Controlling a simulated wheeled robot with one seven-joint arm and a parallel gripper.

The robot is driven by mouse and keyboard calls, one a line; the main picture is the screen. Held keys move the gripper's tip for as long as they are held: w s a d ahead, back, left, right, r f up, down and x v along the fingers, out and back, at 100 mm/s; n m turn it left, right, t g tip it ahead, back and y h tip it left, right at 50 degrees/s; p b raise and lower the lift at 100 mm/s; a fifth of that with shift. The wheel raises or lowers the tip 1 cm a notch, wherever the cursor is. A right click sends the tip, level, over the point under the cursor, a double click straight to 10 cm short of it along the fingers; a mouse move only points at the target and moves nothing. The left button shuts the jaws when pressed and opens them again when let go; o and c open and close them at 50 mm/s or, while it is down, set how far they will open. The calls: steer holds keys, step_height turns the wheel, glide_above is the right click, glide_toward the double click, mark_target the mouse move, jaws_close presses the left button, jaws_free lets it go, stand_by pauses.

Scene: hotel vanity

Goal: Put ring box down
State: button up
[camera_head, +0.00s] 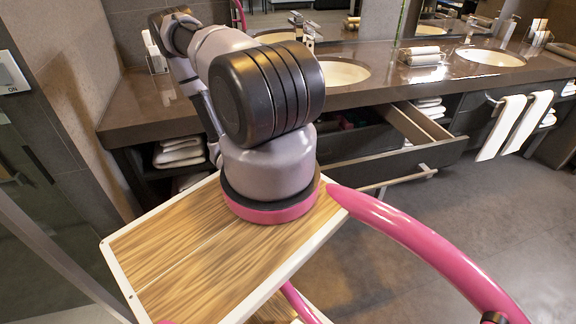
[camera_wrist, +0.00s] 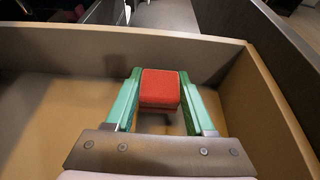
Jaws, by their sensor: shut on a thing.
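The ring box (camera_wrist: 160,88) is a small red box with rounded edges, in the middle of the wrist view. My gripper (camera_wrist: 160,76) has green fingers on both sides of it and is shut on it. The box is inside the open drawer (camera_wrist: 75,38), above or at its tan floor; I cannot tell whether it touches the floor. In the head view the drawer (camera_head: 405,164) stands pulled out below the counter. There my arm hides the gripper and the ring box.
Drawer walls rise beyond the box and at right in the wrist view. The brown counter (camera_head: 385,68) with two sinks lies above the drawer. White towels (camera_head: 513,125) hang at right. Folded towels (camera_head: 178,152) sit on a shelf at left.

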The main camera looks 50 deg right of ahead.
steer(key=shift+f, duration=0.25)
steer(key=shift+s+f, duration=0.15)
steer(key=shift+f, duration=0.2)
steer(key=o, duration=1.3)
steer(key=shift+a, duration=0.1)
steer(key=shift+r, duration=0.3)
steer(key=v, duration=1.2)
steer(key=shift+w+r, duration=0.2)
steer(key=shift+r, duration=0.05)
